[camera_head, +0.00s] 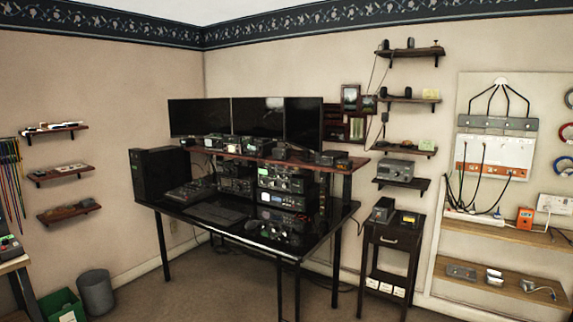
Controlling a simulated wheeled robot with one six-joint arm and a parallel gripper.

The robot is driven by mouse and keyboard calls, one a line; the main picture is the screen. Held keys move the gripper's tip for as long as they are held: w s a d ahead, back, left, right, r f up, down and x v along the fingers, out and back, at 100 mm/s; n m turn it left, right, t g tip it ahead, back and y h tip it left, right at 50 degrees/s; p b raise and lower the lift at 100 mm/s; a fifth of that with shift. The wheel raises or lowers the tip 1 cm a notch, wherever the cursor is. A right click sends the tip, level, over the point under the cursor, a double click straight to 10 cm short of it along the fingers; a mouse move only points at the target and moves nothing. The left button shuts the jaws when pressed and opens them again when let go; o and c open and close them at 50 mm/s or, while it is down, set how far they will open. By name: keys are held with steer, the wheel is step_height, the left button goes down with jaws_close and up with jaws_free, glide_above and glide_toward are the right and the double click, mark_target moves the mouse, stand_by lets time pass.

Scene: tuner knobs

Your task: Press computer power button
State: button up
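A black computer tower (160,174) stands upright on the left end of a black desk (222,232) in the corner of the room. Its power button is too small to make out. Three dark monitors (257,117) stand side by side on a raised shelf (290,160) over the desk. Radio units with lit displays (283,182) are stacked beneath the shelf. A dark keyboard (215,212) lies near the desk's front edge. My gripper does not show in this view.
Carpet (215,285) is open in front of the desk. A grey bin (96,292) and green box (62,306) stand at lower left. A small side table (391,238) stands right of the desk. Wall shelves (408,100) and a cable board (495,150) are at right.

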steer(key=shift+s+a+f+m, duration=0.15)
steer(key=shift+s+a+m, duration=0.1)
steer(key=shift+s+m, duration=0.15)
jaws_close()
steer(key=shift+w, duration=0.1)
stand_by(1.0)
